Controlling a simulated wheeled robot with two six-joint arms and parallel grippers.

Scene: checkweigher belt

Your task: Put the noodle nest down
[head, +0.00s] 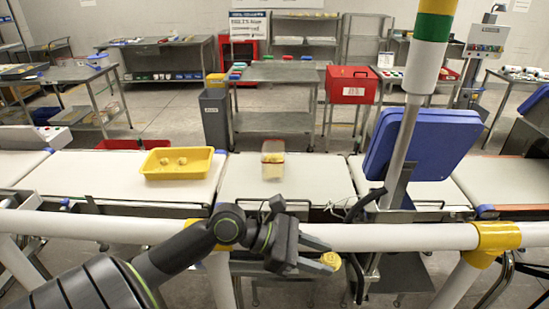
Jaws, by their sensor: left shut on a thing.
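My left gripper (323,252) shows at the lower middle of the head view, on the near side of the white rail. It is shut on a small yellow noodle nest (331,260), held at its fingertips. A yellow tray (148,171) stands on the left belt section with more small yellow nests (172,161) in it. A clear box or pack with pale yellow contents (273,159) stands on the middle belt section (235,180). My right gripper is not in view.
A white rail (390,237) with yellow joints runs across in front of the belt. A blue-backed screen (420,143) and a striped pole (425,60) stand at the right. The middle belt is clear around the pack. Carts and benches stand behind.

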